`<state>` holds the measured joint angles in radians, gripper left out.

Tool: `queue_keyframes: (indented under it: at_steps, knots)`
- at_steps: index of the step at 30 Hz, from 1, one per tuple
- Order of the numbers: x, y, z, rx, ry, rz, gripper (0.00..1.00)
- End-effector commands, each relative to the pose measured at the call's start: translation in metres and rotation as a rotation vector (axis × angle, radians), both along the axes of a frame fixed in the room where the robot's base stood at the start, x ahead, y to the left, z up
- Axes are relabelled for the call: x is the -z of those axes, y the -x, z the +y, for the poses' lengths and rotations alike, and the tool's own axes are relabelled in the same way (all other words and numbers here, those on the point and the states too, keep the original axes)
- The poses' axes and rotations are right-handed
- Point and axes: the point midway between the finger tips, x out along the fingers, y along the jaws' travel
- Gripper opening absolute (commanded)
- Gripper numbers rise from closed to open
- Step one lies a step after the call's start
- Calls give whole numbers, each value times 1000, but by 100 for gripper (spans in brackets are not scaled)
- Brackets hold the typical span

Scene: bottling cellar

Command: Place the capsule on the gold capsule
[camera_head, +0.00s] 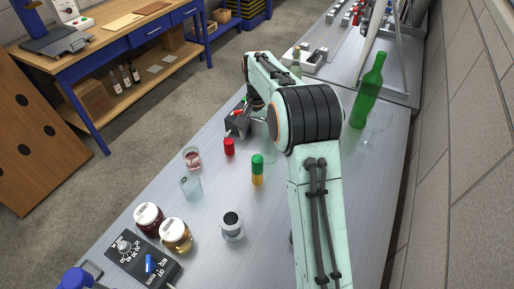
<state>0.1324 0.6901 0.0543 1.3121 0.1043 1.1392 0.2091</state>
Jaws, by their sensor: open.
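A green capsule (257,161) stands upright on top of the gold capsule (257,179) near the middle of the metal table, and the two look aligned. A red capsule (229,147) stands alone to their upper left. My gripper (236,127) is open, beyond the green and gold pair and just above the red capsule in the picture. It is clear of the green capsule. My arm hides part of the table on the right, and the fingertips are small and partly unclear.
A glass of red liquid (192,158), a clear glass (190,187), a metal cup (231,226), two lidded jars (149,219) (176,235) and a black control box (143,262) stand nearer. A green bottle (369,92) stands right of my arm. Small red and green items lie behind my gripper.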

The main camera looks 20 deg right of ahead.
Motion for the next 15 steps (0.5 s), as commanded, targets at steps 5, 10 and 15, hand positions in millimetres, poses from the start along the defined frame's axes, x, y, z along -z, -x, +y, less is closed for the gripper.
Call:
queue_keyframes:
  at_steps: [5,10,15]
  knots:
    - [-15,0,0,0,0,-1,65]
    - [-25,9,4,-18,0,-1,65]
    - [-67,71,22,-125,-1,-4,65]
